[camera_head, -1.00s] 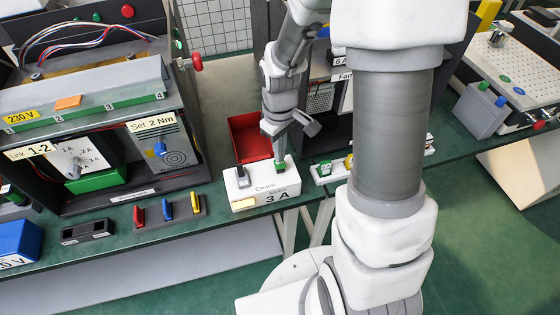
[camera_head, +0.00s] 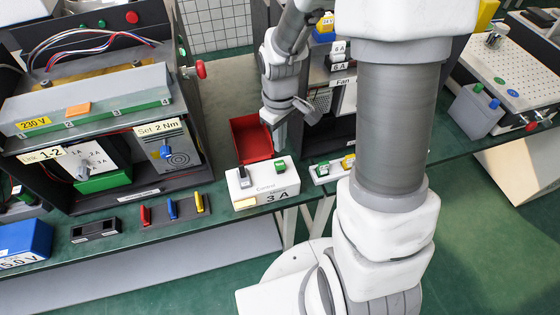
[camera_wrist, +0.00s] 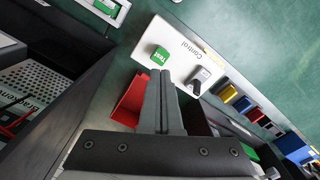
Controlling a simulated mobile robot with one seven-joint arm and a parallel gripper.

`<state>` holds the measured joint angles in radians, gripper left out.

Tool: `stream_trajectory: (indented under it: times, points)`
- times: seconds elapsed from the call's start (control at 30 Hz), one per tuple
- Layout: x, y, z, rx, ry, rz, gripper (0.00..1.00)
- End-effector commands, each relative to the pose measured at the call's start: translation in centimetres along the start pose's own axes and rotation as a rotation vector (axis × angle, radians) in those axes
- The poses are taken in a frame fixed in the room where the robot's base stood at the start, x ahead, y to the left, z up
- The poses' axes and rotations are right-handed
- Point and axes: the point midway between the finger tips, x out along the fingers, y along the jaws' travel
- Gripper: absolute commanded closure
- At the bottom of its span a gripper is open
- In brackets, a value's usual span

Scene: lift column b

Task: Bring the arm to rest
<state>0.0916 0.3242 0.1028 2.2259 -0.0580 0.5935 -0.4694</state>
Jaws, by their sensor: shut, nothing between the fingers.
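My gripper (camera_head: 280,142) is at the end of my arm, in the middle of the head view. It hangs over the bench beside the red bin (camera_head: 251,138), behind the white control box (camera_head: 262,184) marked "Control" and "3 A". In the wrist view my gripper (camera_wrist: 163,72) has its two fingers together with nothing between them. The green "Test" button (camera_wrist: 160,56) lies just past the fingertips there, and the button (camera_head: 280,166) shows uncovered on the box in the head view. A dark switch (camera_head: 244,177) stands on the same box. The fingertips look apart from the button.
An open cabinet (camera_head: 94,195) with a "Set 2 Nm" panel stands to the left. A dark rack (camera_head: 318,122) with "6 A" and "Fan" labels stands close at the right of my gripper. Red, blue and yellow levers (camera_head: 172,209) lie at the bench front.

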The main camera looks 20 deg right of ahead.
Motion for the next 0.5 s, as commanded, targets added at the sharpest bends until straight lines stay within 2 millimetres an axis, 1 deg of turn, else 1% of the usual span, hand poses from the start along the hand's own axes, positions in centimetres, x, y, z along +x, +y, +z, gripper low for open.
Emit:
stream_trajectory:
  times: [0.33,0.43,0.5]
  points:
    - [-0.2,0.0,0.0,0.003,0.003,0.003,1.00]
    - [-1.4,0.0,0.1,0.019,0.018,0.016,1.00]
    - [-3.0,-0.1,0.4,0.043,0.037,0.032,1.00]
